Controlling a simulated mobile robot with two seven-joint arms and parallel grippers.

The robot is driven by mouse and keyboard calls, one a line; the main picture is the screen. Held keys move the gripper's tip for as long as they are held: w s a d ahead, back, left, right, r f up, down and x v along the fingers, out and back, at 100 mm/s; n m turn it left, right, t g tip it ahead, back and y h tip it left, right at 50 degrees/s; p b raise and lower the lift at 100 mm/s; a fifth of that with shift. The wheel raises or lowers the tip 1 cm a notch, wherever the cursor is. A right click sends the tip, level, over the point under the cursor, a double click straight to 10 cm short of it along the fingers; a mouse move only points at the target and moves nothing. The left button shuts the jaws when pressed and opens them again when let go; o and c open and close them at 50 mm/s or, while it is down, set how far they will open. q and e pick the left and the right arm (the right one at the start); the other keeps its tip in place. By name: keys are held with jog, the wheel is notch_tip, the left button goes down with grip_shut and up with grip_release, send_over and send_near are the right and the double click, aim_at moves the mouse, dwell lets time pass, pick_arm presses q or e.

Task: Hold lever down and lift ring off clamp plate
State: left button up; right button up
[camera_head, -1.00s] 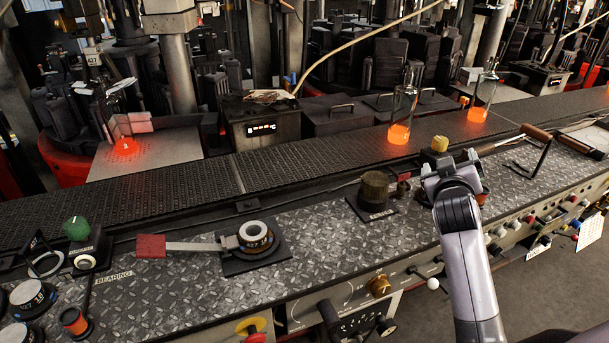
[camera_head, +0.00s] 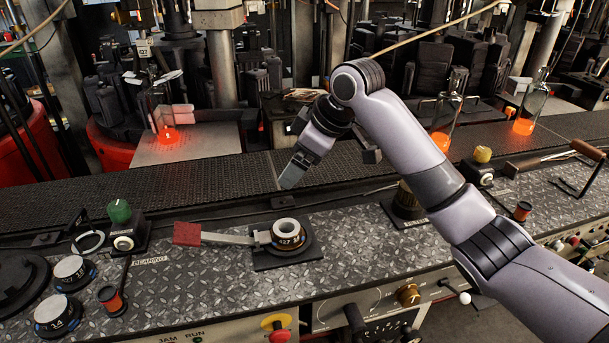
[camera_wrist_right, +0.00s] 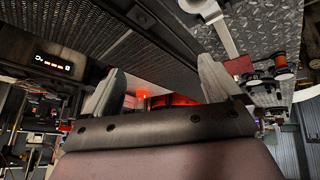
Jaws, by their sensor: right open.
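The lever (camera_head: 225,238) has a red grip (camera_head: 188,233) at its left end. Its grey bar reaches right to the side of the ring (camera_head: 287,228), which has a pale top and a dark side marked 427. The ring sits on the black clamp plate (camera_head: 270,263). My right gripper (camera_head: 300,165) is above the conveyor, behind the ring, apart from ring and lever. The right wrist view shows its two fingers (camera_wrist_right: 160,68) spread with nothing between them; the lever's bar and red grip (camera_wrist_right: 238,66) show beyond. My left gripper is not in view.
A green knob (camera_head: 119,211) stands left of the lever. Labelled round moulds (camera_head: 57,315) and an orange spool (camera_head: 111,299) lie at front left. The dark conveyor (camera_head: 150,202) runs behind, with a glowing bottle (camera_head: 446,120) on it. The patterned plate in front of the lever is clear.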

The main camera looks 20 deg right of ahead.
aim_at(289, 223)
jog(key=s+a+f+g, duration=0.1)
jog(key=f, duration=0.3)
jog(key=s+a+f+n+g, duration=0.1)
jog(key=f, duration=0.3)
jog(key=s+a+f+n+g+h, duration=0.1)
jog(key=f, duration=0.3)
jog(key=shift+a+f+g, duration=0.1)
jog(key=shift+f+g, duration=0.25)
jog(key=shift+g, duration=0.05)
